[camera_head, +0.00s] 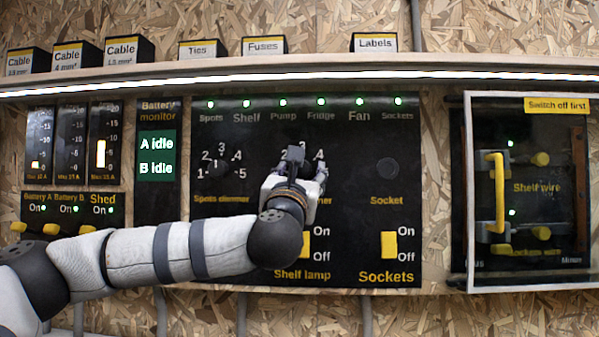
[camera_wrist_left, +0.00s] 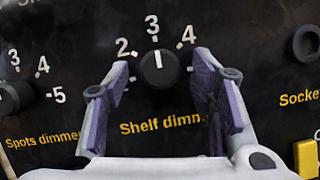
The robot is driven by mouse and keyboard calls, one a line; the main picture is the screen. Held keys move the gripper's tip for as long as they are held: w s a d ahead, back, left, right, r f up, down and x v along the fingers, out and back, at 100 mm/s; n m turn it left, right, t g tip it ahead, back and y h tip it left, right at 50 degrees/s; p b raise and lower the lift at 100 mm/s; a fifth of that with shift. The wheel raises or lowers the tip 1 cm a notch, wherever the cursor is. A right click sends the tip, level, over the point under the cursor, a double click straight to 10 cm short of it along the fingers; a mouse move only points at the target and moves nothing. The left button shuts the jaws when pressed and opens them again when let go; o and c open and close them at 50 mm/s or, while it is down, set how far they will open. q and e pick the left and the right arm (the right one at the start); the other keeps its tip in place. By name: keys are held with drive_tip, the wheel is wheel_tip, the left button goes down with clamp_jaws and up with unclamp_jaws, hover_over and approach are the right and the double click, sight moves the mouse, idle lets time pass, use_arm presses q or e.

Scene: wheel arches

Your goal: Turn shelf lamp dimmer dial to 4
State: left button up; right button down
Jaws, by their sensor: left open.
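The shelf lamp dimmer dial (camera_wrist_left: 160,70) is a round black knob with a white pointer line, on the black panel. Its line points up, at about the 3 of its scale. The 4 mark (camera_wrist_left: 188,36) is up and to the right of it. My left gripper (camera_head: 299,165) is open in front of the panel. In the left wrist view its two fingers stand on either side of the dial, with a gap visible on each side. In the head view my gripper hides the dial and most of its label. My right gripper is not in view.
The spots dimmer dial (camera_head: 219,168) is left of my gripper, and a round black socket (camera_head: 387,168) is to the right. Yellow switches for the shelf lamp (camera_head: 305,243) and sockets (camera_head: 389,245) sit below. A clear-covered box (camera_head: 530,195) is far right. A lit shelf (camera_head: 300,76) runs above.

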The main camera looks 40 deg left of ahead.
use_arm(q)
drive_tip(key=c, duration=1.1)
drive_tip(key=shift+c, duration=0.2)
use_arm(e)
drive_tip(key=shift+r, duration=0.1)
use_arm(q)
drive_tip(key=shift+s+r+m+h+p, duration=0.15)
drive_tip(key=shift+m+h+p, duration=0.1)
drive_tip(key=shift+m+p, duration=0.25)
drive_tip(key=shift+r+m+h+p, duration=0.15)
drive_tip(key=shift+m+h+p, duration=0.15)
drive_tip(key=shift+m, duration=0.4)
drive_tip(key=shift+s+a+r+m+h+p, duration=0.1)
drive_tip(key=shift+m+h+p, duration=0.7)
drive_tip(key=shift+m+p, duration=0.85)
drive_tip(key=shift+w+a+f+m+h+p, duration=0.1)
drive_tip(key=shift+m+h+p, duration=0.95)
drive_tip(key=shift+m, duration=0.95)
drive_tip(key=shift+s+a+r+m+h+p, duration=0.1)
drive_tip(key=shift+m+h+p, duration=0.5)
drive_tip(key=shift+m+p, duration=1.1)
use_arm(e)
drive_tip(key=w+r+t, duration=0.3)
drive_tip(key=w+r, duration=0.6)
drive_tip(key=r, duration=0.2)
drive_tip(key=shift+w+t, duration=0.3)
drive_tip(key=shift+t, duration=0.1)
